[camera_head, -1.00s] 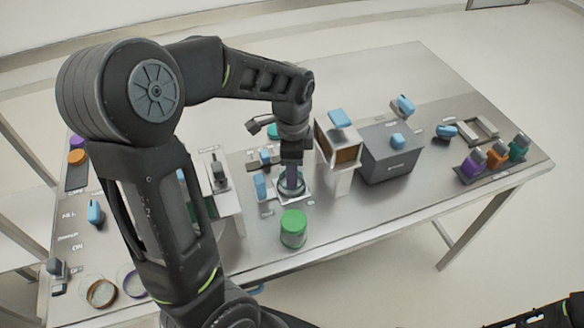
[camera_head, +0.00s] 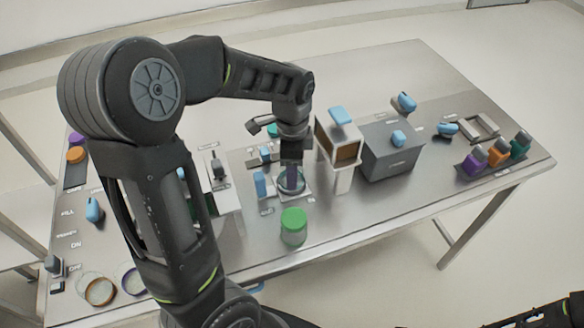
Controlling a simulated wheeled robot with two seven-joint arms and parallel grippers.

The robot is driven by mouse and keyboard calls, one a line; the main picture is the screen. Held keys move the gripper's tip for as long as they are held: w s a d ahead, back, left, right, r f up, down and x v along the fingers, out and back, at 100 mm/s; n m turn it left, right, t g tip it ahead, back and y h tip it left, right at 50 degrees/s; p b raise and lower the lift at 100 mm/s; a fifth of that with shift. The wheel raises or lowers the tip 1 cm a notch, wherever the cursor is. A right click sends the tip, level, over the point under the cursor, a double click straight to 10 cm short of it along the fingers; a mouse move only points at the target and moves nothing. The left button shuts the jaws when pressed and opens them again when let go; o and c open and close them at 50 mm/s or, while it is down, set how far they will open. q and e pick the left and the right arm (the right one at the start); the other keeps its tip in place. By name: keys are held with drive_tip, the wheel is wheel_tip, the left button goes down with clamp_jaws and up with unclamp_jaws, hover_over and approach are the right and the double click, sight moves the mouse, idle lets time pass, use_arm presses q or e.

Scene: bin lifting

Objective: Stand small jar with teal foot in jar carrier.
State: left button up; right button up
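A small jar with a teal foot (camera_head: 520,146) stands at the right end of the table, beside an orange-footed one (camera_head: 498,155) and a purple-footed one (camera_head: 474,165). A grey open rectangular frame (camera_head: 494,125) lies behind them; I cannot tell whether it is the jar carrier. My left gripper (camera_head: 292,166) points down at mid-table, over a round clear-walled holder (camera_head: 291,190) with a purple upright piece. Its fingers are too small and dark to tell open or shut, or whether they touch that piece. My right gripper is out of view; only a bit of that arm shows bottom right.
A grey box (camera_head: 392,160) and a white stand with a brown front (camera_head: 339,145) are to the right of my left gripper. Round dishes (camera_head: 100,291) lie front left. Bare tabletop lies at front right.

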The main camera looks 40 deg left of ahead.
use_arm(q)
drive_tip(key=shift+f+b, duration=0.35)
drive_tip(key=shift+f, duration=0.15)
idle(0.6)
drive_tip(key=o, duration=1.5)
drive_tip(key=shift+o, duration=0.3)
drive_tip(key=o, duration=0.4)
drive_tip(key=shift+o, duration=0.2)
